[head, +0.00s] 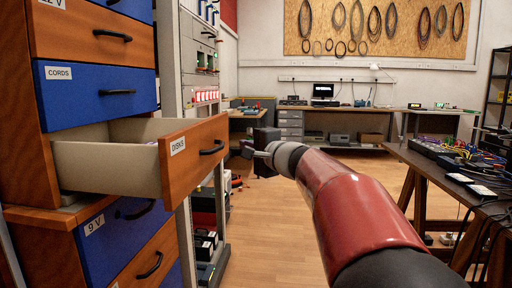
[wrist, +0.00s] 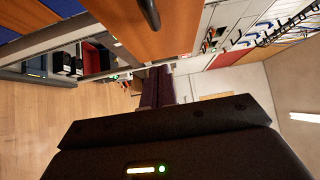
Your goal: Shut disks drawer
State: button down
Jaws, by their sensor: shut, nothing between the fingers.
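The DISKS drawer (head: 188,172) is pulled well out of the cabinet on the left in the head view. It has an orange wooden front, a white label, a dark handle (head: 212,148) and cream sides. My gripper (head: 264,138) is to the right of the drawer front, with a gap to the handle; its fingertips are hard to make out there. In the wrist view my gripper's fingers (wrist: 159,80) are together and empty. The orange drawer front (wrist: 165,28) shows at the top of that view, with part of its handle (wrist: 150,14).
Above is the shut blue CORDS drawer (head: 100,95); below is the blue 9 V drawer (head: 118,232). A metal rack (head: 172,60) stands behind the open drawer. A table with cables (head: 450,165) is on the right. The wooden floor (head: 275,235) between is clear.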

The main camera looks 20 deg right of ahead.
jog(key=w+a, duration=0.4)
jog(key=shift+w+p, duration=0.3)
jog(key=shift+p, duration=0.1)
jog(key=shift+a, duration=0.15)
jog(key=w+a, duration=0.4)
jog(key=a, duration=0.2)
jog(key=w+a, duration=0.3)
jog(key=a, duration=0.4)
jog(key=w+a, duration=0.4)
jog(key=a, duration=0.3)
jog(key=shift+w+a, duration=0.15)
jog(key=shift+w, duration=0.2)
jog(key=shift+w+a, duration=0.35)
jog(key=shift+a, duration=0.4)
